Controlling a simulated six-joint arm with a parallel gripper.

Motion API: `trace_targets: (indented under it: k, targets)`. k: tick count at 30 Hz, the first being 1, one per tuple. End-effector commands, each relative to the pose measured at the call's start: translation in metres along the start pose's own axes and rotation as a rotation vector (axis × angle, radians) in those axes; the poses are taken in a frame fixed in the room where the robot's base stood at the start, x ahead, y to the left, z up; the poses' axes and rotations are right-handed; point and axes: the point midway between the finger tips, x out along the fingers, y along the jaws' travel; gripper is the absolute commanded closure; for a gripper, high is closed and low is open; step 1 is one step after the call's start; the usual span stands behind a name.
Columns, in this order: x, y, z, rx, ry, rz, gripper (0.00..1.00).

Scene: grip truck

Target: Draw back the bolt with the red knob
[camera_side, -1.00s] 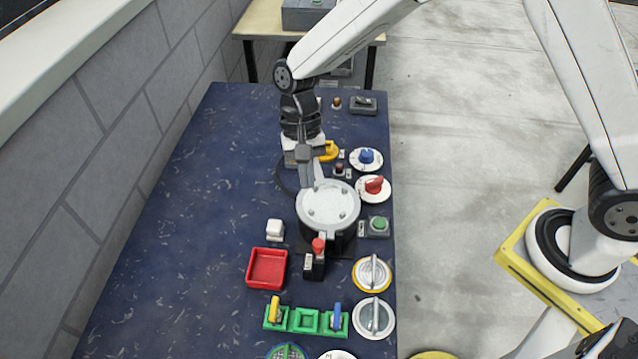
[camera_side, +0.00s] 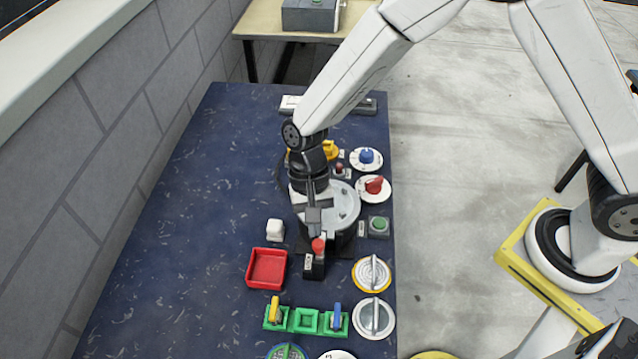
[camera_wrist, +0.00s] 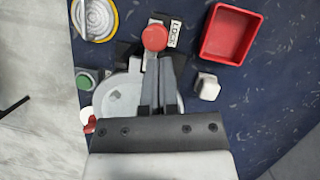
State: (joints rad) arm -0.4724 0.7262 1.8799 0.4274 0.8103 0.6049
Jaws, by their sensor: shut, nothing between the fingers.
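The bolt's red knob (camera_side: 318,245) stands on a dark latch block with a "LOCK" label at the front of a round grey-lidded drum (camera_side: 345,205). In the wrist view the red knob (camera_wrist: 155,38) is at the top centre, just beyond my fingertips. My gripper (camera_side: 316,232) points down over the near side of the lid, right beside the knob. In the wrist view my gripper (camera_wrist: 160,60) has its fingers together with nothing between them. Whether the fingertips touch the knob I cannot tell. My gripper hides part of the lid.
A red tray (camera_side: 267,268) and a white cube (camera_side: 275,230) lie left of the latch. A green button (camera_side: 379,224), a red dial (camera_side: 374,187) and a yellow-rimmed dial (camera_side: 371,273) line the right. The table's left side is clear.

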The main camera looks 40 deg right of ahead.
Motion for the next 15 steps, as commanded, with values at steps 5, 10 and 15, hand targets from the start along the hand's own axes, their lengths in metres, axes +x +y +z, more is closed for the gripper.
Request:
trace_targets:
  k: [5,10,15]
  targets:
    - [0.0,0.0,0.0,0.0,0.0,0.0,1.0]
    - [0.002,-0.002,0.005,-0.003,0.0,0.001,1.0]
    - [0.009,-0.008,0.022,-0.003,-0.003,0.003,1.0]
